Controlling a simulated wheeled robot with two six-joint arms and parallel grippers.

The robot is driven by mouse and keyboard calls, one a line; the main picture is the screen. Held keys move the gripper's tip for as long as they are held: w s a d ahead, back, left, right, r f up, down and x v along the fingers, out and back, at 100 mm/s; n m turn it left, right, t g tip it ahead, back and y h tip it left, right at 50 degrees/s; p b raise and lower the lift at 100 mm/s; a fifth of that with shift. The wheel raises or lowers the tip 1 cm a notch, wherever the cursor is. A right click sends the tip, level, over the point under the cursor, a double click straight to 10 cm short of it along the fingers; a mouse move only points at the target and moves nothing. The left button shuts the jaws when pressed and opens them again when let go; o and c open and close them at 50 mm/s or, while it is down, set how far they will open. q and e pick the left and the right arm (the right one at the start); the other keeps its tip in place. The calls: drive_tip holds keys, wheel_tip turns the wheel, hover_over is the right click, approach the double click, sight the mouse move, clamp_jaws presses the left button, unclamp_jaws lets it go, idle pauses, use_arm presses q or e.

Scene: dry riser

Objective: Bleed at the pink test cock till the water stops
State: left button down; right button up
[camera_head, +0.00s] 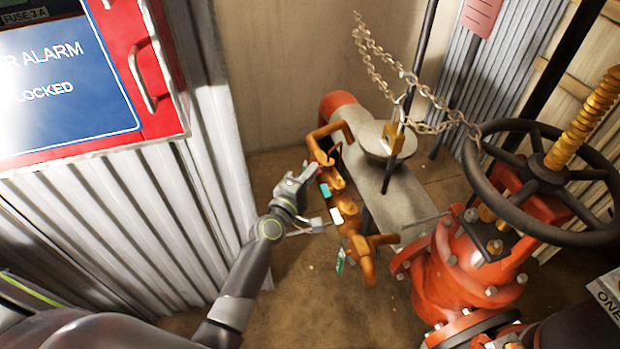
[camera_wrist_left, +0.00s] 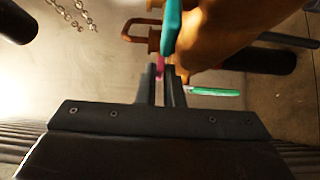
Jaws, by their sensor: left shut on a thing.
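The pink test cock (camera_wrist_left: 160,65) shows as a small pink handle between my left fingertips in the left wrist view. My left gripper (camera_wrist_left: 163,88) is shut on it, and the fingers hide part of it. In the head view my left gripper (camera_head: 309,173) reaches the orange-brown backflow pipework (camera_head: 357,243) from the left. A teal handle (camera_head: 325,190) sits just below the gripper there; in the wrist view a teal handle (camera_wrist_left: 171,28) stands upright and a green one (camera_wrist_left: 215,92) lies crosswise. Water is not visible. My right gripper is not in view.
A red alarm cabinet (camera_head: 160,75) hangs at upper left above corrugated cladding. A red valve with a dark handwheel (camera_head: 478,180) stands at right. A chain (camera_head: 378,75) and brass padlock (camera_head: 397,143) hang behind the pipework. The floor (camera_head: 300,285) at lower middle is clear.

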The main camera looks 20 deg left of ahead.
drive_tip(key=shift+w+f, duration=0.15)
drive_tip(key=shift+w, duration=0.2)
use_arm(q)
drive_tip(key=c, duration=1.8)
unclamp_jaws()
drive_tip(key=shift+c, duration=0.2)
